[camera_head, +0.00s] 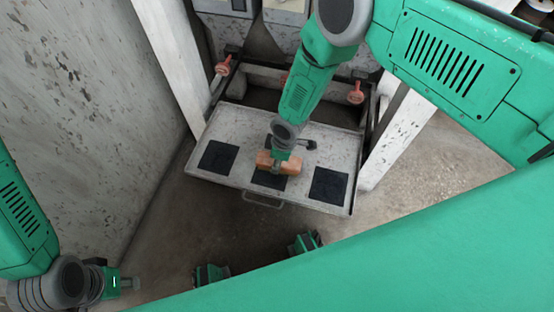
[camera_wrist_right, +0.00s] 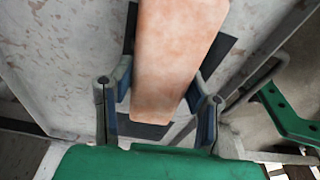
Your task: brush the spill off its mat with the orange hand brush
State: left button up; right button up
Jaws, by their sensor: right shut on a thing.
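The orange hand brush (camera_head: 264,160) is a block held low over the tray (camera_head: 235,120), above the back part of the middle dark mat (camera_head: 268,181). My right gripper (camera_head: 279,166) is shut on it. In the right wrist view the brush (camera_wrist_right: 178,55) lies between the two fingers of my right gripper (camera_wrist_right: 160,108). I cannot tell whether the brush touches the mat. A left mat (camera_head: 219,157) and a right mat (camera_head: 328,186) lie bare-looking on the tray. No spill is discernible; the brush hides part of the middle mat. My left gripper (camera_head: 130,284) is away at lower left, holding nothing visible.
A small dark object (camera_head: 307,144) sits on the tray behind the brush. Pale posts (camera_head: 172,60) flank the tray, with red knobs (camera_head: 355,94) at its back. A wire handle (camera_head: 263,202) is on the front edge. A wall stands at left.

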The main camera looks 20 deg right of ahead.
jog(key=shift+f+b, duration=0.3)
jog(key=shift+f, duration=0.1)
jog(key=shift+s+d+r+p, duration=0.15)
jog(key=shift+s+d+p, duration=0.15)
jog(key=shift+d, duration=0.2)
jog(key=shift+s+d, duration=0.2)
jog(key=shift+d, duration=0.25)
jog(key=shift+w+a+b, duration=0.45)
jog(key=shift+w+a, duration=0.05)
jog(key=shift+a, duration=0.35)
jog(key=shift+w+a, duration=0.3)
jog(key=shift+a, duration=0.25)
jog(key=shift+w+a, duration=0.25)
jog(key=shift+a, duration=0.3)
